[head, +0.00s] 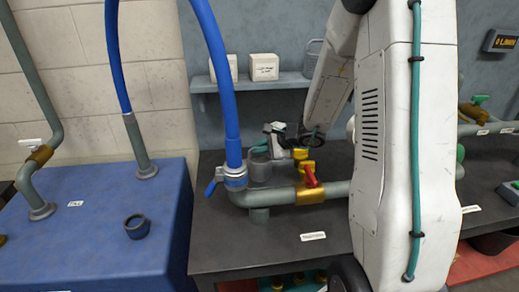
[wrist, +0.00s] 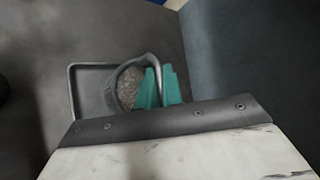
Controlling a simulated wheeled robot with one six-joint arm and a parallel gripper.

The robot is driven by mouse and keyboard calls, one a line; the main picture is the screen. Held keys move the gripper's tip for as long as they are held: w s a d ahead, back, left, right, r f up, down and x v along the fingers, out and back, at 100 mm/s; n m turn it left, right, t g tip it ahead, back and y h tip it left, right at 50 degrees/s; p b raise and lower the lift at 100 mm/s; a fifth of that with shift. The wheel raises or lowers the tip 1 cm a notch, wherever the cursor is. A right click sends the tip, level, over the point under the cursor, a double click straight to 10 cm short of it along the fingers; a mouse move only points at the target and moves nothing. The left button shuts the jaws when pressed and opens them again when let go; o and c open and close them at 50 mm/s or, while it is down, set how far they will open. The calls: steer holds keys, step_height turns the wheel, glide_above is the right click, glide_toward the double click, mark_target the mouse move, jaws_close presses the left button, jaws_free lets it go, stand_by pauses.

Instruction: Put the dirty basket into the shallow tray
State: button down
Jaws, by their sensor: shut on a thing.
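The tray is not clear there.
A grey pipe (head: 270,197) with a red-handled valve (head: 311,175) and a blue hose (head: 231,120) stand in front of the gripper. A wall shelf (head: 262,82) above holds two white boxes and a grey basket (head: 312,57). The dark bench (head: 270,245) is clear in front.

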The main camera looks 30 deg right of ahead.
steer(key=shift+f, duration=0.15)
steer(key=c, duration=1.5)
jaws_free()
steer(key=shift+c, duration=0.2)
steer(key=shift+s+d+r, duration=0.1)
steer(key=shift+s+r, duration=0.05)
steer(key=shift+r, duration=0.1)
steer(key=v, duration=1.1)
steer(key=shift+s, duration=0.2)
steer(key=shift+r, duration=0.15)
